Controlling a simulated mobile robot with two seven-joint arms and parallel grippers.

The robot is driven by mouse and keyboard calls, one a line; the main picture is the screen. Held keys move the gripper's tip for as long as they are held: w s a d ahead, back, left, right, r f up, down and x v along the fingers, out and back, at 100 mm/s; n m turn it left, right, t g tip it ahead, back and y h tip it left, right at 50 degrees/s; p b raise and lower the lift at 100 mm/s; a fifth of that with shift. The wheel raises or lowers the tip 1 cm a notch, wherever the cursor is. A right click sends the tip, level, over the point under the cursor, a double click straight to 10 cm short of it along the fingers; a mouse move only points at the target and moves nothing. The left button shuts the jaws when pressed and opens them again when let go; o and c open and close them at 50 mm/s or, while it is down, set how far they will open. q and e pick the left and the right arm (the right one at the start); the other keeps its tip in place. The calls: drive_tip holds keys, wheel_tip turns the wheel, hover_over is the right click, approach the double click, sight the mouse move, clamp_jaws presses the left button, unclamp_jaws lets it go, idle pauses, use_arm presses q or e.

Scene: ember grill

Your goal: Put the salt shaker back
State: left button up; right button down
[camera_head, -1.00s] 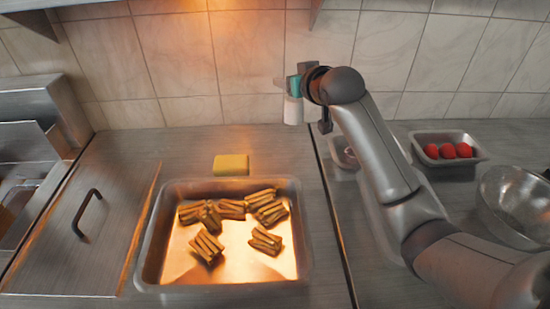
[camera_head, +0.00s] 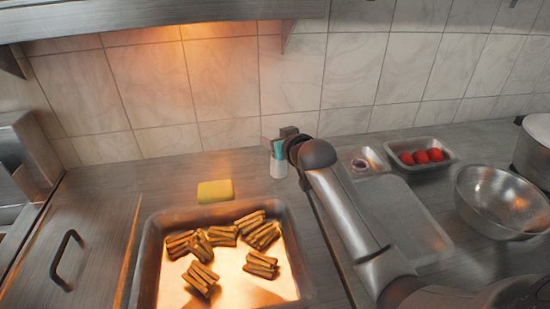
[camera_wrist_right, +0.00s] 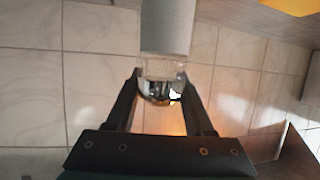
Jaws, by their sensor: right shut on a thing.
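The salt shaker (camera_head: 278,170) shows in the head view as a small pale cylinder at the back of the counter, near the tiled wall. My right gripper (camera_head: 279,149) is shut on its upper end. The shaker looks roughly upright. I cannot tell whether its base touches the counter. My left gripper is not in view.
A yellow sponge-like block (camera_head: 215,191) lies left of the shaker. A metal tray (camera_head: 150,250) with several bundles of sticks is in front. To the right are a tray of red items (camera_head: 447,157), a small tray with a ring-shaped slice (camera_head: 378,162) and a steel bowl (camera_head: 503,200).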

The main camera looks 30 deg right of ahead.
drive_tip(key=shift+f+b, duration=0.5)
drive_tip(key=shift+f, duration=1.8)
drive_tip(key=shift+f, duration=0.1)
drive_tip(key=shift+c, duration=1.4)
unclamp_jaws()
drive_tip(key=shift+f, duration=0.15)
drive_tip(key=shift+r, duration=0.25)
drive_tip(key=p+v, duration=0.2)
drive_tip(key=v, duration=1)
drive_tip(key=shift+p, duration=0.35)
